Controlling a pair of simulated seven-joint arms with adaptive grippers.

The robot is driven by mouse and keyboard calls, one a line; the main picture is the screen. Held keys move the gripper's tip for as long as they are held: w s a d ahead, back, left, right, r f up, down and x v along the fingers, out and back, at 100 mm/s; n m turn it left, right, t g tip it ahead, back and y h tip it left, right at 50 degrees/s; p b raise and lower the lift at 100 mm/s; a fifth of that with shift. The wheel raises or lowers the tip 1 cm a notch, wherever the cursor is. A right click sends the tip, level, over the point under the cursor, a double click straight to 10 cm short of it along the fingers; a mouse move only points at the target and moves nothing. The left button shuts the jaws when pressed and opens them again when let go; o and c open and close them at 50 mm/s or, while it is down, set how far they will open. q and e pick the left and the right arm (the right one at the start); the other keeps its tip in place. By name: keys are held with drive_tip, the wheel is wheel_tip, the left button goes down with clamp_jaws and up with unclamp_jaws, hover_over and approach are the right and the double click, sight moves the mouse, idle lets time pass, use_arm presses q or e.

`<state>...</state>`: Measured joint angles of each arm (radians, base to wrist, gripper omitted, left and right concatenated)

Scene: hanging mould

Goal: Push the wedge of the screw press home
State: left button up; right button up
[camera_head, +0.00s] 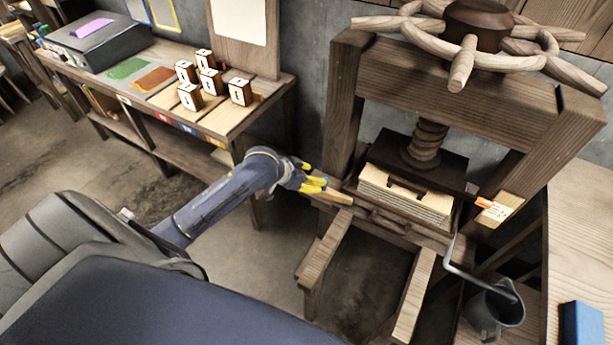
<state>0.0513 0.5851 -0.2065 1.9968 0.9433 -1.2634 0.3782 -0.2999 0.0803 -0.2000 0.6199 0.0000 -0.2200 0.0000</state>
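The wooden screw press (455,100) stands at the right, with its dark platen (415,160) down on a stack of pale sheets (405,195). A light wooden wedge-like piece (337,197) sticks out at the left foot of the press frame. My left gripper (316,185), with yellow fingers, is right beside its outer end. The fingers look close together, but I cannot tell whether they touch or hold the wood. Another pale block (500,209) with an orange tip is at the right post. My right gripper is out of view.
A workbench (235,118) at the back left holds several marked wooden blocks (208,80), coloured sheets and a dark box (100,42). A grey mug (490,312) and blue block (580,325) are at the lower right. Two wooden rails (325,250) project from the press.

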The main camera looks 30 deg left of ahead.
use_arm(q)
drive_tip(key=shift+v, duration=1.5)
drive_tip(key=s+a+f+n+g+y, duration=0.1)
drive_tip(key=s+a+f, duration=0.15)
drive_tip(key=f, duration=0.75)
drive_tip(key=s+a+f+n+y, duration=0.1)
drive_tip(key=s+f, duration=0.2)
drive_tip(key=f, duration=0.8)
drive_tip(key=s+a+f+n+g+y, duration=0.1)
drive_tip(key=s+a+f, duration=0.15)
drive_tip(key=f, duration=0.75)
drive_tip(key=s+d+f+g, duration=0.2)
drive_tip(key=s+f, duration=1.3)
drive_tip(key=s, duration=0.1)
drive_tip(key=s+d+f+g, duration=0.1)
drive_tip(key=s+d+f, duration=0.2)
drive_tip(key=s, duration=0.5)
drive_tip(key=s+d+f+m+g, duration=0.1)
drive_tip(key=s+d+f, duration=0.2)
drive_tip(key=s, duration=0.6)
drive_tip(key=s+d+f+m+g, duration=0.1)
drive_tip(key=s+d+f, duration=0.2)
drive_tip(key=s, duration=0.5)
drive_tip(key=shift+s+f, duration=0.3)
drive_tip(key=shift+f, duration=0.05)
